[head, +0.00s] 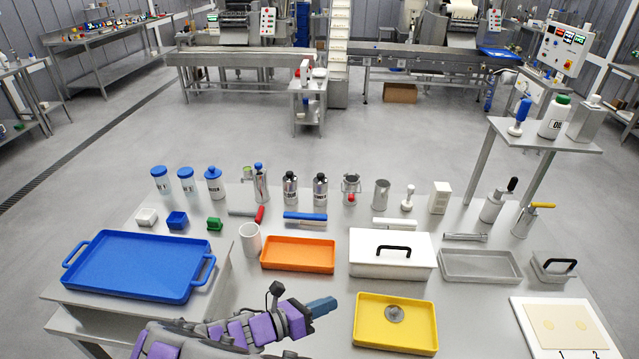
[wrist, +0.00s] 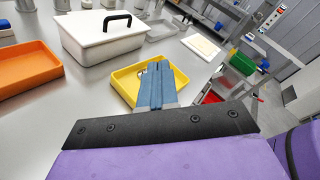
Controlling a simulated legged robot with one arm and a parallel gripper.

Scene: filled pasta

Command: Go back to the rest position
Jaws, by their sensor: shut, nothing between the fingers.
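My gripper (head: 321,307) is shut and empty, with its blue fingers together, at the front of the table in the head view. It points right, just left of the yellow tray (head: 367,341). In the wrist view my gripper (wrist: 158,66) shows both blue fingers side by side, in front of the yellow tray (wrist: 124,77). A round grey metal piece (head: 394,314) lies in the yellow tray. My purple and grey arm reaches in from the bottom edge of the head view.
A white lidded box (head: 366,262) and an orange tray (head: 297,254) stand behind my gripper. A blue tray (head: 135,265) is at the left. A white board (head: 525,325) lies at the right. Bottles and shakers line the back edge. Bare table shows around my gripper.

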